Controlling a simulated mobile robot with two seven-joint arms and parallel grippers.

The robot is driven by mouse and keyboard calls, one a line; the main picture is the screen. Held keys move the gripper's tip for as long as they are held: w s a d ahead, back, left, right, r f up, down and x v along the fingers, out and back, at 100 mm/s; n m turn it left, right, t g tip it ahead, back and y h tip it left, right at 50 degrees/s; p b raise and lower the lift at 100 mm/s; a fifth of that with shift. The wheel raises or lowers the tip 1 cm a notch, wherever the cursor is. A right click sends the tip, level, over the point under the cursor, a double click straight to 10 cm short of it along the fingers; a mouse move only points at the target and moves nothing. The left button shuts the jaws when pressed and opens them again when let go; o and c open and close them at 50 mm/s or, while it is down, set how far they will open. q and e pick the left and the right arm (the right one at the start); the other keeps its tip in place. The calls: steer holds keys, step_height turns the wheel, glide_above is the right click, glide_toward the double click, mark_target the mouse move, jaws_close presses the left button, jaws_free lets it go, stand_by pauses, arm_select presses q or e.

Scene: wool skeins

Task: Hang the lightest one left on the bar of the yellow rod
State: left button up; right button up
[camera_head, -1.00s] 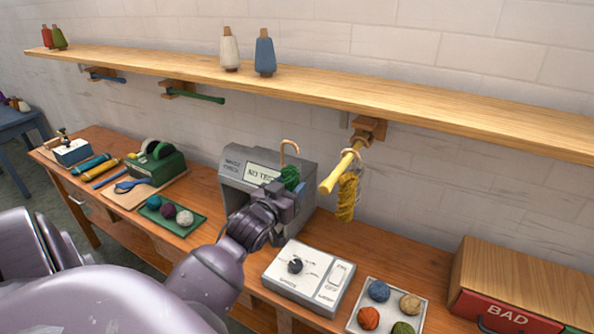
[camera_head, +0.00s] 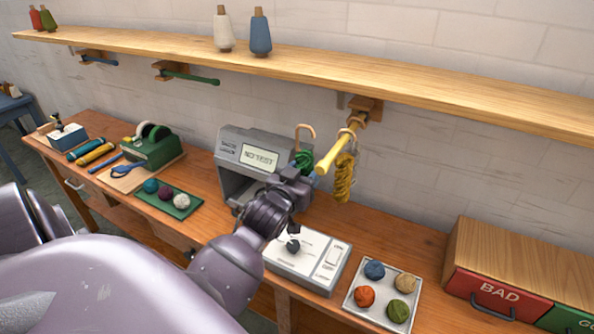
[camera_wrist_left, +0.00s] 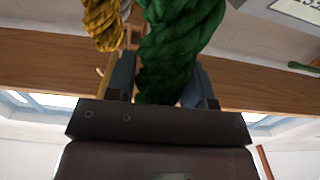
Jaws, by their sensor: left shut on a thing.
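My left gripper (camera_head: 299,174) is shut on a green skein (camera_head: 304,160), which has a tan hook (camera_head: 305,134) at its top. The green skein fills the space between the fingers in the left wrist view (camera_wrist_left: 172,45). The yellow rod (camera_head: 334,154) juts out from a wooden bracket under the shelf. A yellow skein (camera_head: 343,182) hangs from this rod and also shows in the left wrist view (camera_wrist_left: 103,24). The held skein is just left of the rod's free end, with a small gap in the head view. My right gripper is not in view.
Above runs a long wooden shelf (camera_head: 430,82). Below stand a grey tester (camera_head: 230,160), a white switch box (camera_head: 310,262), a tray (camera_head: 352,312) of wool balls and a wooden box with a red BAD drawer (camera_head: 490,293). A green rod (camera_head: 190,77) is farther left.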

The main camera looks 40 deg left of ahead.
arm_select(q)
steer(key=shift+w+d, duration=0.25)
steer(key=shift+d, duration=0.8)
steer(key=shift+w+d, duration=0.25)
steer(key=shift+d, duration=0.85)
steer(key=shift+w+d, duration=0.25)
steer(key=shift+d, duration=0.8)
steer(key=shift+d+f, duration=0.1)
steer(key=shift+d, duration=0.05)
steer(key=shift+f+b, duration=0.75)
steer(key=shift+f, duration=0.4)
steer(key=o, duration=1)
steer(key=b+v, duration=0.1)
steer(key=v, duration=0.9)
steer(key=shift+s, duration=0.4)
